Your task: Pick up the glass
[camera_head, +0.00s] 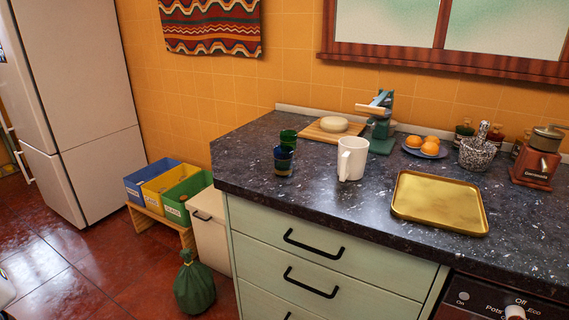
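A dark blue glass (283,162) stands upright near the left end of the dark speckled countertop (265,195). A green glass (288,139) stands just behind it, partly hidden by the blue one. From this view I cannot tell whether the two touch. The pictures do not show which of them the task means. My gripper is not in view.
A white jug (353,160) stands right of the glasses. Behind are a cutting board (313,134) with a round pale item and a teal press (381,125). A golden tray (440,202), orange fruit plate, mortar and grinder (537,160) lie rightward. The counter's front left is clear.

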